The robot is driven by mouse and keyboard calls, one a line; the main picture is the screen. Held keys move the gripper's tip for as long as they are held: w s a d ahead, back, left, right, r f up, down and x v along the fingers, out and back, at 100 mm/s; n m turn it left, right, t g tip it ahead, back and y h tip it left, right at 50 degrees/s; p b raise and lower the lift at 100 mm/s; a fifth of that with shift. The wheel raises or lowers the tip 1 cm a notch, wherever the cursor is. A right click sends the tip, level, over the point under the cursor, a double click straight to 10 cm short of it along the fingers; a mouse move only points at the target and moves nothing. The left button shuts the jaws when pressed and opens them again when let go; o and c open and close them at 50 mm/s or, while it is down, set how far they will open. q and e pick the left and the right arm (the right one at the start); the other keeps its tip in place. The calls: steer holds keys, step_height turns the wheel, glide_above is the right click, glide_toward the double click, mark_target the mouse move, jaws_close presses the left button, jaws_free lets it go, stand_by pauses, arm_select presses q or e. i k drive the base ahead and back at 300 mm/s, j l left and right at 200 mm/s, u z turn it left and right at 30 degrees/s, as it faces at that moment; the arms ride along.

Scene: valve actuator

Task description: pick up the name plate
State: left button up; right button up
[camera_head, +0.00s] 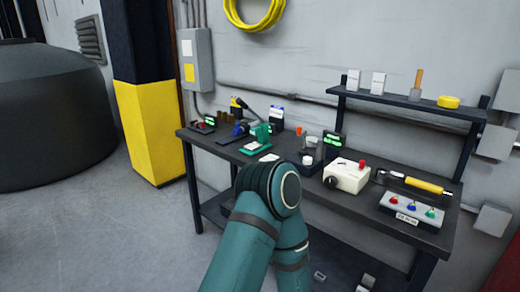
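I cannot tell for sure which thing is the name plate. A small flat white plate (269,157) lies on the dark workbench (385,232), in front of a green device (260,133). A white label with dark lettering (406,219) is on the front of a grey box with red, blue and green knobs (413,208). One teal arm of mine rises from the bottom middle, and its bent joint covers part of the bench's front edge. Neither of my grippers is in view.
A white box with a red knob (347,176) and a yellow-handled tool (423,185) are on the bench's right half. A raised shelf (400,101) runs along the back right. A yellow and black pillar (147,130) stands left; the floor in front is clear.

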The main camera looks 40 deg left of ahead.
mark_target(255, 146)
steer(key=i+j, duration=0.15)
steer(key=j, duration=0.35)
steer(key=i+j, duration=0.1)
steer(key=j, duration=0.4)
steer(key=i+j, duration=0.15)
steer(key=j, duration=0.35)
steer(key=i+j, duration=0.1)
steer(key=j, duration=0.4)
steer(key=i+j, duration=0.15)
steer(key=j, duration=0.35)
steer(key=i+j, duration=0.1)
steer(key=j, duration=0.4)
steer(key=i+j, duration=0.15)
steer(key=j, duration=0.35)
steer(key=i+j, duration=0.15)
steer(key=j, duration=0.35)
